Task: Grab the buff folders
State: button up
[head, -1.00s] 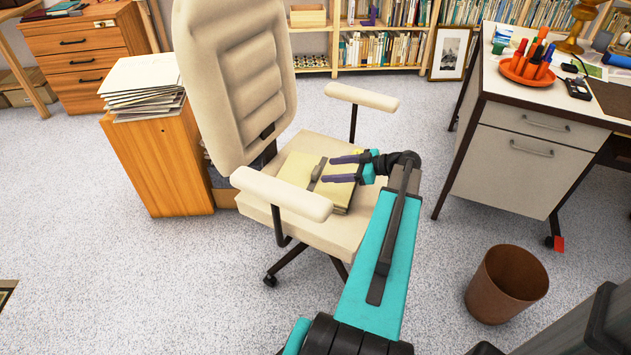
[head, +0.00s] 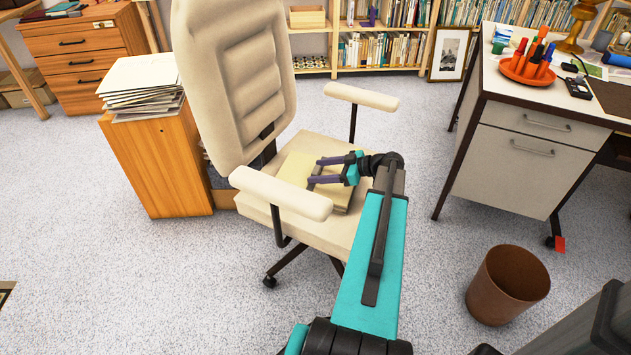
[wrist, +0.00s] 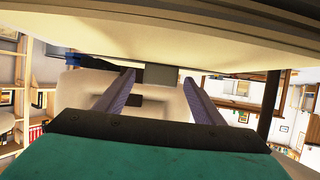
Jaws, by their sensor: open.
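The buff folders (head: 293,168) lie as a flat stack on the cream chair's seat, partly hidden behind my gripper. My gripper (head: 314,171) is open with its purple fingers pointing left over the stack. In the wrist view a broad buff surface (wrist: 150,45) with layered edges fills the top. A small grey tab there (wrist: 158,73) shows between the tips of my open gripper (wrist: 158,79). I cannot tell whether the fingers touch the folders.
The cream office chair (head: 345,238) has armrests in front of and behind the seat. A wooden cabinet (head: 160,170) topped with papers stands left. A desk (head: 520,150) and brown bin (head: 507,285) stand right. Carpet between is clear.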

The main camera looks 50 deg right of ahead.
grip_shut()
jog(key=shift+r, duration=0.1)
dwell(0.3)
jog(key=shift+r, duration=0.15)
notch_tip(320, 180, up, 10)
jog(key=p, duration=0.1)
jog(key=shift+p, duration=0.4)
dwell(0.3)
dwell(0.5)
